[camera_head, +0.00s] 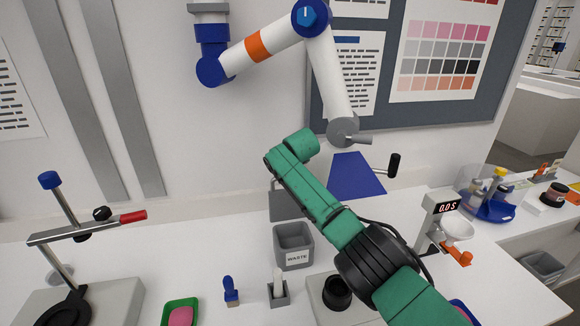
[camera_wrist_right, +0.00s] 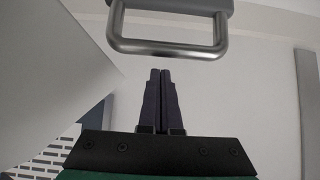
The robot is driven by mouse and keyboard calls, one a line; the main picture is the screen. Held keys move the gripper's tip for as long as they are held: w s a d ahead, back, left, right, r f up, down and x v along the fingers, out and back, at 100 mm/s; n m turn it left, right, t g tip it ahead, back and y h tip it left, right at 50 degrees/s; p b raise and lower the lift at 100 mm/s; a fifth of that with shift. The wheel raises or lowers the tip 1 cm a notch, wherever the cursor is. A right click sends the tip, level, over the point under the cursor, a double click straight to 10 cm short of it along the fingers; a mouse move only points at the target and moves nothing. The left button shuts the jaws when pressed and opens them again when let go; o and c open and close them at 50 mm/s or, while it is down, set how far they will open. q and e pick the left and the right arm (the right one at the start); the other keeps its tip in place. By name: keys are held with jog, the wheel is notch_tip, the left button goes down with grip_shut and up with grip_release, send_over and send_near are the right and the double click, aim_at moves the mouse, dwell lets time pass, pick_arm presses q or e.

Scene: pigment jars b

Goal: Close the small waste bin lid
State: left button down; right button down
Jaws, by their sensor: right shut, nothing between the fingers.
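The small waste bin (camera_head: 293,258) is a grey open box with a WASTE label, standing on the white bench. Its grey lid (camera_head: 284,210) stands raised behind the opening, partly covered by my green right arm. In the right wrist view a metal loop handle (camera_wrist_right: 168,47) on a grey part, which looks like the lid, crosses the top. My right gripper (camera_wrist_right: 160,76) is shut and empty, its dark fingertips just short of the handle in that picture. I cannot tell whether they touch. In the head view its fingers are hidden. My left gripper is not in view.
A small holder (camera_head: 279,293), a blue-handled tool (camera_head: 230,291) and a green tray (camera_head: 180,314) stand in front of the bin. A scale (camera_head: 440,222) is to the right, a stand (camera_head: 80,232) to the left. A white and blue arm (camera_head: 262,45) hangs above.

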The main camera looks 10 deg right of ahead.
jog(key=s, duration=0.1)
jog(key=s+p, duration=0.2)
jog(key=shift+s+d+f, duration=0.1)
jog(key=shift+s+f, duration=0.1)
jog(key=shift+f, duration=0.1)
jog(key=shift+w+f, duration=0.1)
jog(key=shift+w, duration=0.05)
